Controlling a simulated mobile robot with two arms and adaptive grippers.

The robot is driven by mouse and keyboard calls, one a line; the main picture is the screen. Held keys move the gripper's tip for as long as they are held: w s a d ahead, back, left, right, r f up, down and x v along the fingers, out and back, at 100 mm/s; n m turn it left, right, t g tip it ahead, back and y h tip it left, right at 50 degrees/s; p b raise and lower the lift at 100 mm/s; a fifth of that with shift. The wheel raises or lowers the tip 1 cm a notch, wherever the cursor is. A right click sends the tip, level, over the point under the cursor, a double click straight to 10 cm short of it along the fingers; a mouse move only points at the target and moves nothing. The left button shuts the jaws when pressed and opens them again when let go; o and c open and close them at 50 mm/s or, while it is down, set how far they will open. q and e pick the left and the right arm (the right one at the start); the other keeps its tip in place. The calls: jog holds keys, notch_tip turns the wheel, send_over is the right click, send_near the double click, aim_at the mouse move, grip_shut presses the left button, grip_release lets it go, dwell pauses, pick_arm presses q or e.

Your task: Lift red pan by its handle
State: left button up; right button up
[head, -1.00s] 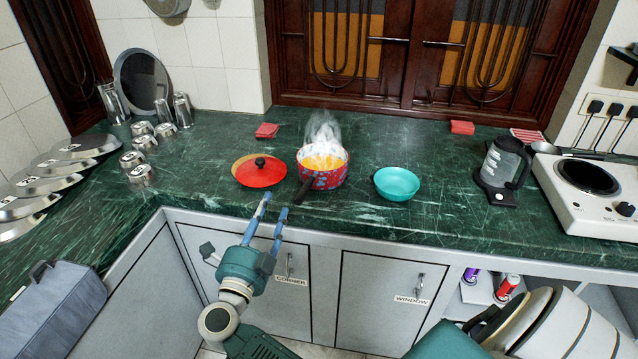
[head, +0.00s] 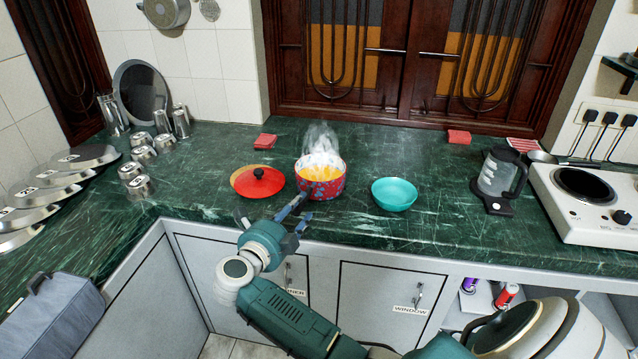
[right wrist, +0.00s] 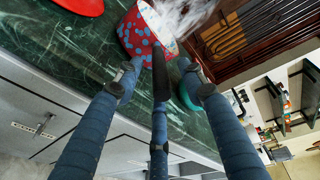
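The red pan (head: 320,188) with blue spots stands on the green counter, holding steaming yellow contents. Its dark handle points toward the front edge, partly hidden by my fingers in the head view. My right gripper (head: 274,213) is at the counter's front edge, just short of the pan. In the right wrist view, the pan (right wrist: 140,30) is at the top and its dark handle (right wrist: 161,70) runs down between the spread blue fingers of my right gripper (right wrist: 160,80). The fingers are open; contact with the handle cannot be told. My left gripper is not in view.
A kettle (head: 497,180) and a white stove (head: 590,205) are farther right. Steel cups (head: 137,165) stand at left. The counter behind the pan is mostly clear.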

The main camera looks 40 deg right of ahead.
jog(key=shift+x, duration=0.85)
jog(key=shift+a, duration=0.1)
jog(key=shift+c, duration=0.7)
grip_shut()
jog(key=shift+r, duration=0.2)
jog(key=shift+r, duration=0.15)
notch_tip(320, 180, up, 20)
jog(key=shift+f+b, duration=0.2)
jog(key=shift+b, duration=0.1)
jog(key=shift+r, duration=0.15)
